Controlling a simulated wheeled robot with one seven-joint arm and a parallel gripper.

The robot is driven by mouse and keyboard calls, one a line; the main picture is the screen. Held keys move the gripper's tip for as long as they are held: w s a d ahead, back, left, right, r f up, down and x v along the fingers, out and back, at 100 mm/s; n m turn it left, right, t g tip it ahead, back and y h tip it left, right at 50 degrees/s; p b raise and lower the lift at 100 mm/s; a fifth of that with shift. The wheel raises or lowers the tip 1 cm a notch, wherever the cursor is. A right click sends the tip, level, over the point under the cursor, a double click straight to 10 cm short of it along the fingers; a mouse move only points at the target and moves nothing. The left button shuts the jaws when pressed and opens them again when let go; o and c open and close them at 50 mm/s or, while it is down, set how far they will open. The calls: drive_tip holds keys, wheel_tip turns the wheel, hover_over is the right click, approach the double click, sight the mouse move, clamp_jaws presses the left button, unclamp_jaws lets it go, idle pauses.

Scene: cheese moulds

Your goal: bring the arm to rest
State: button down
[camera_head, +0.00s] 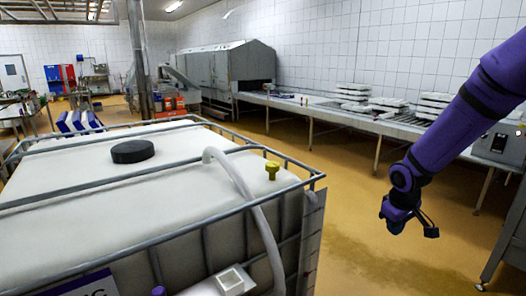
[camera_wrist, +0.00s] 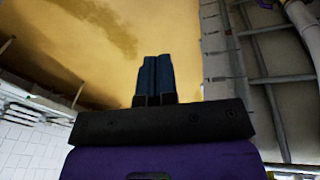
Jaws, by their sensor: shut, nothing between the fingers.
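My purple arm reaches down from the upper right in the head view, with my gripper (camera_head: 396,226) at its end, hanging over the yellow floor (camera_head: 352,240). The fingers themselves are too small to make out there. In the wrist view my gripper (camera_wrist: 153,68) shows two dark blue fingers pressed together, with nothing between them. The fingers touch nothing that I can see.
A large white tank (camera_head: 80,205) in a metal cage fills the left foreground, with a black lid (camera_head: 133,151) and a pale hose (camera_head: 245,195). A long conveyor table (camera_head: 335,113) with stacked white moulds (camera_head: 433,104) runs along the back wall. Floor lies clear between.

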drive_tip(key=s+a+r+m, duration=0.1)
drive_tip(key=s+r, duration=0.5)
drive_tip(key=r, duration=0.5)
drive_tip(key=s+a+r+m+t, duration=0.1)
drive_tip(key=s+r, duration=0.3)
drive_tip(key=s, duration=0.3)
drive_tip(key=s+a+r+m+t, duration=0.1)
drive_tip(key=s+r, duration=0.3)
drive_tip(key=s, duration=0.4)
drive_tip(key=s+a+r+m+t+y, duration=0.1)
drive_tip(key=s+a+r, duration=0.2)
drive_tip(key=s+r, duration=0.2)
drive_tip(key=shift+s+m, duration=0.4)
drive_tip(key=shift+s, duration=0.85)
drive_tip(key=shift+r, duration=0.1)
